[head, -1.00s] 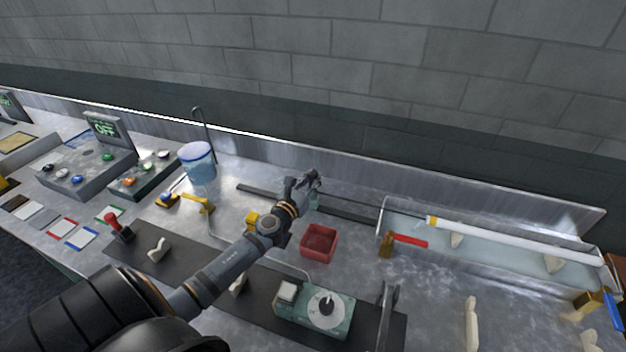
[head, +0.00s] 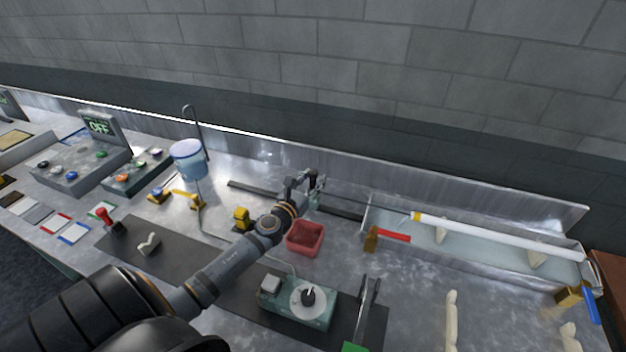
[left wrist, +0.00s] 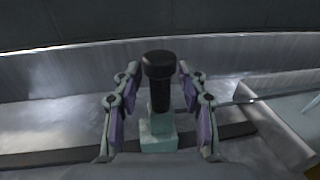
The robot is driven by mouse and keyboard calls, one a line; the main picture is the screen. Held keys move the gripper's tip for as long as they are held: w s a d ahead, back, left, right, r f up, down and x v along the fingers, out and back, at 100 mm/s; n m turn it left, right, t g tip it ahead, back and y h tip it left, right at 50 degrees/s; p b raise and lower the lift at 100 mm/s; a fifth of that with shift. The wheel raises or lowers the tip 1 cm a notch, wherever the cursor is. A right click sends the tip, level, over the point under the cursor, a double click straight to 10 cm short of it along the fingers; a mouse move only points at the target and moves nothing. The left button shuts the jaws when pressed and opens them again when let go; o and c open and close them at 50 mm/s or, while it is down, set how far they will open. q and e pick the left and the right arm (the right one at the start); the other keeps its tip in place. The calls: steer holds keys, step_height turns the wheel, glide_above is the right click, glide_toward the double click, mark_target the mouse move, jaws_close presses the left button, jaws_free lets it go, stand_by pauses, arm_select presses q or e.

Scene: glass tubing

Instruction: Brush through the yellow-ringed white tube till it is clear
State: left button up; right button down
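The white tube (head: 490,236) lies in a metal trough at the right, its yellow ring (head: 417,216) at its left end. A thin dark rod (head: 375,205) runs from that end left toward a pale green block (head: 314,201) on a dark rail. In the left wrist view the block (left wrist: 158,135) carries an upright black knob (left wrist: 159,75). My left gripper (head: 312,182) is over the block. In its wrist view (left wrist: 155,95) the fingers stand open on both sides of the knob, with gaps. The tube's inside cannot be made out. My right gripper is not in view.
A green box with a dial (head: 298,302) sits on a dark mat. A blue bucket (head: 188,160) stands left of the rail.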

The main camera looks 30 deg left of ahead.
arm_select(q)
steer(key=shift+s+f, duration=0.2)
steer(key=shift+s, duration=0.05)
steer(key=s, duration=1.1)
steer(key=shift+s+d+r, duration=0.15)
steer(key=shift+d, duration=0.3)
